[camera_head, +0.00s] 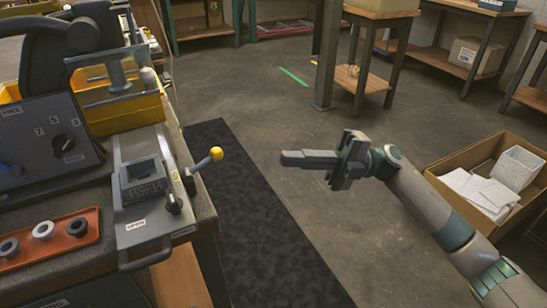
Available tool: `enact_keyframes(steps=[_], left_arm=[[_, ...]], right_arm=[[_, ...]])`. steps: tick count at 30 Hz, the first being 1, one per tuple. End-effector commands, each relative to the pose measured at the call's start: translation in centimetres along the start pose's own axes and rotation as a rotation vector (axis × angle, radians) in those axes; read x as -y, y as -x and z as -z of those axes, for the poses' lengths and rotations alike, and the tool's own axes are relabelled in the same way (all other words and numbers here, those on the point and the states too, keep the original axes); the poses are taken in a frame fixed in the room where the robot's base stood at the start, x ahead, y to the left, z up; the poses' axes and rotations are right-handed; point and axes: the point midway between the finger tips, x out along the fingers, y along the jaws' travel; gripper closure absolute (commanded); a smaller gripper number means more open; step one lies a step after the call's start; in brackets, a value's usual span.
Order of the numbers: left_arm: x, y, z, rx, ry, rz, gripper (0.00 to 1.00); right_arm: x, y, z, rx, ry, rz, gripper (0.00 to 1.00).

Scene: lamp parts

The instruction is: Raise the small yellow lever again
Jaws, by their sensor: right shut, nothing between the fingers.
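The small lever with a yellow ball knob (216,153) sticks out from the right side of a grey machine panel (140,205) on the workbench. Its shaft slants up and to the right from the panel, with the knob out past the bench edge. My right gripper (284,158) is to the right of the knob, apart from it, over the floor. Its fingers point left toward the knob and are shut, with nothing between them. My left gripper is not in view.
A yellow bin (125,113) stands behind the panel, and a black dial box (45,145) stands left. A red tray (45,238) with several rings lies at front left. A cardboard box (465,158) with papers and a white basket sits right. Open floor lies between.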

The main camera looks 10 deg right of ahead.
Motion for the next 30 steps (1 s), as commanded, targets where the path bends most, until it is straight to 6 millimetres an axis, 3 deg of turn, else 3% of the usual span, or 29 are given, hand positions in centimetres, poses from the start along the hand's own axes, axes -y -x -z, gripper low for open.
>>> enact_keyframes(steps=[3, 9, 24, 30], left_arm=[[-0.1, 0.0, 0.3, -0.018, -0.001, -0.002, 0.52], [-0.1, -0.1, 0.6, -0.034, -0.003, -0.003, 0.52], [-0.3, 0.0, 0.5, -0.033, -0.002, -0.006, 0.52], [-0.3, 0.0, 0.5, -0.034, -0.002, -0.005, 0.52]], right_arm=[[0.1, 1.7, 0.0, 0.002, -0.001, 0.001, 1.00], [0.1, 2.9, 0.0, 0.000, 0.000, 0.000, 1.00], [0.1, 3.0, 0.0, 0.000, 0.000, -0.002, 1.00], [0.9, 2.2, 0.2, 0.027, -0.026, -0.057, 1.00]])
